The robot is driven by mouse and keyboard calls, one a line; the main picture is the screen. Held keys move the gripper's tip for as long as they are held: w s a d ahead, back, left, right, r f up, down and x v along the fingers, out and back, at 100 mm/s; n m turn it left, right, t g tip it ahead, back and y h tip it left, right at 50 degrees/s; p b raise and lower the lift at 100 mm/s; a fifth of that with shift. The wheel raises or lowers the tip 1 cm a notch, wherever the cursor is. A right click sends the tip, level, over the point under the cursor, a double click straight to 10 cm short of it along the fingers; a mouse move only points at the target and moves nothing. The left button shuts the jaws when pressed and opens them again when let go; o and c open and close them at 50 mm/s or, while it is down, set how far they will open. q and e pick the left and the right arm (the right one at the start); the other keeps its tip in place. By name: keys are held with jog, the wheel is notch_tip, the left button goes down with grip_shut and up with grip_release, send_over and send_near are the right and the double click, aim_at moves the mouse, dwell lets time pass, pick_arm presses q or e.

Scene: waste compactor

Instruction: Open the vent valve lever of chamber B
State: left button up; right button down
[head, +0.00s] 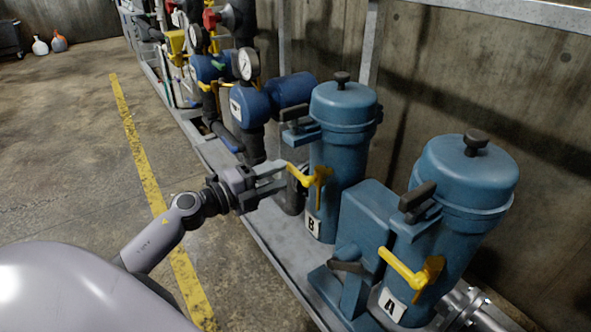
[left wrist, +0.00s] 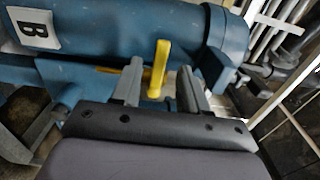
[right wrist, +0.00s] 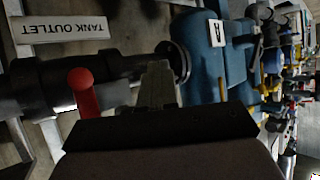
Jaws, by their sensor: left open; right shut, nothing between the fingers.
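Chamber B (head: 340,125) is an upright blue cylinder with a black top knob and a white "B" plate (head: 312,225). Its yellow vent valve lever (head: 299,175) sticks out to the left in the head view. My left gripper (head: 284,175) is open at the lever's free end. In the left wrist view the yellow lever (left wrist: 159,66) stands between the two open fingers (left wrist: 158,86), with gaps visible on both sides. My right gripper (right wrist: 158,80) is shut and empty, seen only in the right wrist view.
Chamber A (head: 465,190) with a similar yellow lever (head: 402,268) stands to the right. Blue gauge piping (head: 250,100) lies behind my left gripper. A red handle (right wrist: 83,92) and a "TANK OUTLET" sign (right wrist: 63,28) are near my right gripper. The floor left of the skid is clear.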

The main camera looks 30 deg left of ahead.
aim_at(291, 171)
pick_arm(q)
jog(key=shift+x, duration=2.45)
grip_shut()
